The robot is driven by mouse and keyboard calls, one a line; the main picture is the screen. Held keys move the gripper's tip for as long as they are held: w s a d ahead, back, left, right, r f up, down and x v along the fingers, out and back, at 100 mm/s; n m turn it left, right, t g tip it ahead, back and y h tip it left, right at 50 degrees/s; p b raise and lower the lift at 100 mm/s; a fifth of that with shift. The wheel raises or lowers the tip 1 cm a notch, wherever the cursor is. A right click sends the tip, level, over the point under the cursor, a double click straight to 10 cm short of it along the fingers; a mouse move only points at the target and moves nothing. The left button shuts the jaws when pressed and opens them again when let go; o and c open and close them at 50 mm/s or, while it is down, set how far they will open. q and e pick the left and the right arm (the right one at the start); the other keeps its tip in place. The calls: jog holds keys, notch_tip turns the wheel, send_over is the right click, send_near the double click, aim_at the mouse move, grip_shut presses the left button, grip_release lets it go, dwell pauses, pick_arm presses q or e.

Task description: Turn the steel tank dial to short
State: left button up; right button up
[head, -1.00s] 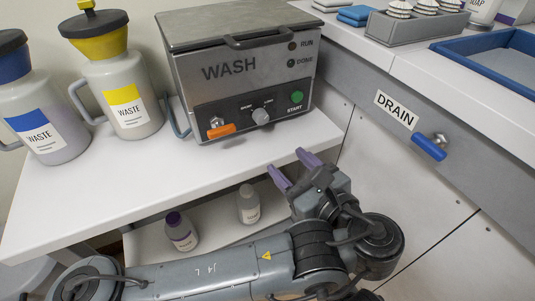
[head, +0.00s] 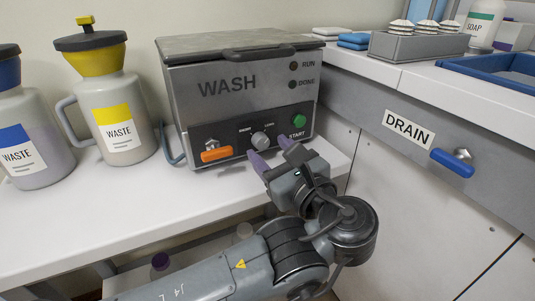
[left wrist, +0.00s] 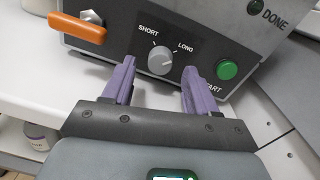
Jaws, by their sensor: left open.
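The steel tank (head: 240,95), marked WASH, stands on the white bench with its lid closed. Its small grey dial (head: 261,140) is on the dark front panel, between the orange lever and the green button. In the left wrist view the dial (left wrist: 160,60) sits below the labels SHORT and LONG; its pointer seems to lean toward LONG, but this is hard to tell. My left gripper (head: 272,151) is open and empty, with purple fingers aimed at the panel. In the wrist view its fingertips (left wrist: 160,68) lie on either side of the dial, apart from it.
The orange lever (head: 217,154) is left of the dial and the green START button (head: 299,120) is right of it, near my right-hand finger. Two waste jugs (head: 115,115) stand at left. A blue drain handle (head: 452,163) juts from the counter at right.

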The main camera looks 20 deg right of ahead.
pick_arm(q)
jog(key=shift+w+a, duration=0.1)
jog(key=shift+w, duration=0.95)
jog(key=shift+c, duration=0.3)
jog(key=c, duration=1)
